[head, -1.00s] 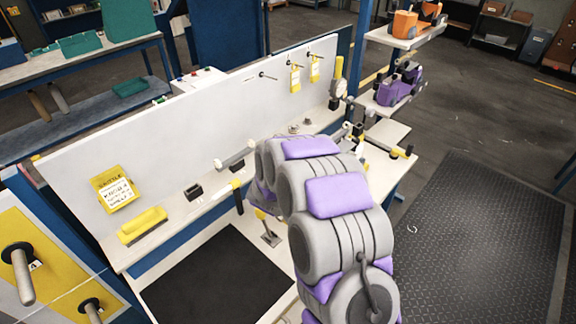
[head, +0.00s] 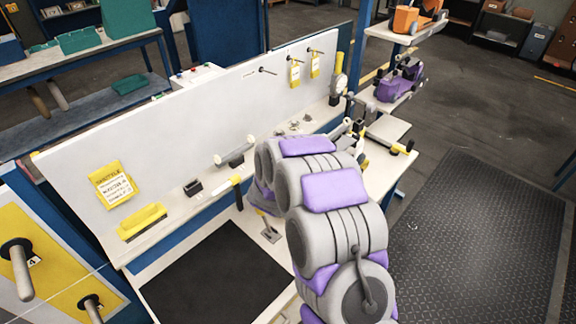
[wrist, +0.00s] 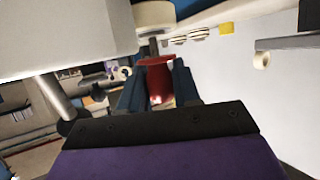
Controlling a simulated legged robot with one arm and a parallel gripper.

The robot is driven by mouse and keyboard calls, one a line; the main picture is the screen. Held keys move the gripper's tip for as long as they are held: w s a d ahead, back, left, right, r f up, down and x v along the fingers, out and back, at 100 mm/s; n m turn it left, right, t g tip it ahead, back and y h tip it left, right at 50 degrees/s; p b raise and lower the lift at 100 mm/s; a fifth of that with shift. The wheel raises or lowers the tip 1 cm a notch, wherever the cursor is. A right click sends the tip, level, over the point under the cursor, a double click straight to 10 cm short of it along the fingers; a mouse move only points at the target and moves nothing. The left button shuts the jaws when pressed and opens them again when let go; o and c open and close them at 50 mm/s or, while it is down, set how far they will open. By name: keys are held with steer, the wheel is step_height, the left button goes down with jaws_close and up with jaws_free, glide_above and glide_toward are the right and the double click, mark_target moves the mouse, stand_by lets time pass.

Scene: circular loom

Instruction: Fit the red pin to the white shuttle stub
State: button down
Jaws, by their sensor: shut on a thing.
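In the wrist view, my gripper (wrist: 157,82) is shut on the red pin (wrist: 157,68), with one dark finger on each side of it. A short dark grey tip stands beyond the pin's far end. A rounded white piece (wrist: 153,14) lies just past that tip, at the top of the view; I cannot tell whether it is the shuttle stub or whether the pin touches it. In the head view, my grey and purple arm hides the gripper and the pin.
A large pale block (wrist: 65,35) fills the upper left of the wrist view, close to the gripper. In the head view, the white back panel (head: 200,110) runs behind the bench. A yellow brush (head: 142,222) and a black mat (head: 215,275) lie at left.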

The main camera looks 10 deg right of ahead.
steer(key=shift+f, duration=0.75)
steer(key=c, duration=0.7)
jaws_free()
steer(key=shift+p+v, duration=1.25)
steer(key=shift+v, duration=7.4)
